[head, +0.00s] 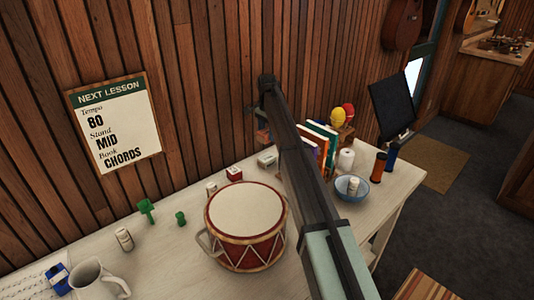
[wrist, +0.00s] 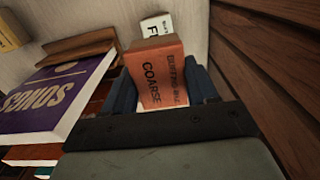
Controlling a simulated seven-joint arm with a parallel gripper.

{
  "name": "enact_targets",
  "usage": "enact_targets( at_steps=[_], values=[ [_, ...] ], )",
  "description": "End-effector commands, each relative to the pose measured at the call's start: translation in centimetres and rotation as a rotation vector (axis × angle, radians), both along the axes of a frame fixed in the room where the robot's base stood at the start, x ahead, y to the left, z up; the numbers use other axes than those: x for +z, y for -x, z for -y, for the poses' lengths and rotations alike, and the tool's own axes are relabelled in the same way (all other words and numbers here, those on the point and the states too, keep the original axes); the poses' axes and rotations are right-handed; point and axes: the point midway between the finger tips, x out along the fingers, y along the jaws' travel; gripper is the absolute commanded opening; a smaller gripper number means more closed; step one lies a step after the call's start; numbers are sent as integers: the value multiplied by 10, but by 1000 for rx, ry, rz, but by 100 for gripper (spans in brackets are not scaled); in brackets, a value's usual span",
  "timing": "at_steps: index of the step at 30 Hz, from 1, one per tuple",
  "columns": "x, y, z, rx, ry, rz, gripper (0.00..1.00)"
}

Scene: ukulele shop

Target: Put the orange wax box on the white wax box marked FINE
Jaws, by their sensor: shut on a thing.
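The orange wax box (wrist: 158,75), marked COARSE, is between the blue fingers of my gripper (wrist: 166,88) in the wrist view. It tilts in that picture. A white box (wrist: 157,24) shows just beyond it, partly hidden; only the start of its print, an F, can be read. In the head view my gripper (head: 262,122) is near the wall, above the back of the table, with a bit of the orange box (head: 262,136) showing below it. A white box (head: 267,158) lies on the table below, left of the books; its print is too small to read.
Books stand close by, including the purple SONGS book (wrist: 55,92). A drum (head: 246,225) stands in front, with a red-and-white box (head: 234,173) and a small pale item (head: 211,188) behind it. A bowl (head: 352,188) is at right. The wood wall (wrist: 270,70) is close on the right.

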Motion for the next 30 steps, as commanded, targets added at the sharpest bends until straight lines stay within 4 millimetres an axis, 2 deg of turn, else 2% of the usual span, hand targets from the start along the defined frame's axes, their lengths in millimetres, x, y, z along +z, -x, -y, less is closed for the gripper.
enact_targets(
  at_steps=[6,14,20,30],
  values=[
    [-36,2,0,0,0,-1,22],
    [-57,1,0,0,0,0,22],
    [-81,1,0,0,1,-1,22],
    [-85,1,0,0,0,0,22]
  ],
)
